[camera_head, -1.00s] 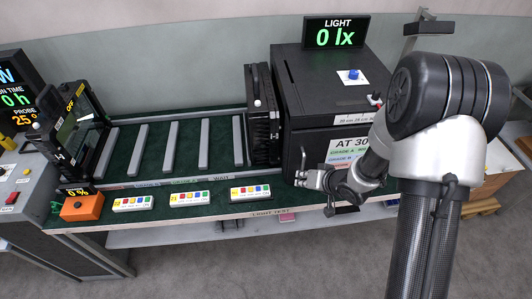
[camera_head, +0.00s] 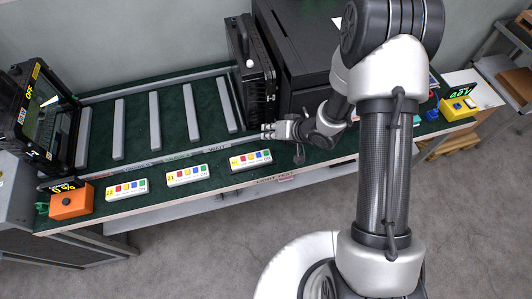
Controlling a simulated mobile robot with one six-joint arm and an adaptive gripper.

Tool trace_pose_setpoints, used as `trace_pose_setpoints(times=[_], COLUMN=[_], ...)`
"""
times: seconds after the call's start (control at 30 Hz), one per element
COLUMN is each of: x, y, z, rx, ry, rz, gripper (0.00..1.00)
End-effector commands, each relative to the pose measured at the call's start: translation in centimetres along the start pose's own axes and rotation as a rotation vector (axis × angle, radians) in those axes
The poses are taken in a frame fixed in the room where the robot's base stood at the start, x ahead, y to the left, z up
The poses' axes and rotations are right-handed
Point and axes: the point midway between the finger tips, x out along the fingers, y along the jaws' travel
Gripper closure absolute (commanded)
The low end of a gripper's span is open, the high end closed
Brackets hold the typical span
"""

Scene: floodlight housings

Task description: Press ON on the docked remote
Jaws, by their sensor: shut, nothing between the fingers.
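Three white remotes with coloured buttons lie in a row along the front of the green bench top: a left one (camera_head: 126,191), a middle one (camera_head: 187,175) and a right one (camera_head: 250,160). The right one seems to sit on a dark base, which may be a dock. Their button lettering is too small to read. My gripper (camera_head: 267,131) is shut and empty. It points left, behind and slightly right of the right remote, apart from it in the picture. Its height above the bench is hard to tell.
A black floodlight housing (camera_head: 252,75) stands behind my gripper beside a large black box (camera_head: 303,50). Grey rollers (camera_head: 155,120) run to the left. An orange box (camera_head: 71,202) with a display stands at the left front. A yellow device (camera_head: 458,107) is at the right.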

Motion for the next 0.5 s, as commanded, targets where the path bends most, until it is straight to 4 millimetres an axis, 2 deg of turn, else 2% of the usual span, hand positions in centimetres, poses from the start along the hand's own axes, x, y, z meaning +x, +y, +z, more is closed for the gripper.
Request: trace_pose_setpoints(times=[0.5], x=[4.8], y=[3.5], z=[3.5], rx=[0.001], ry=[-0.002], rz=[0.0], gripper=[1.0])
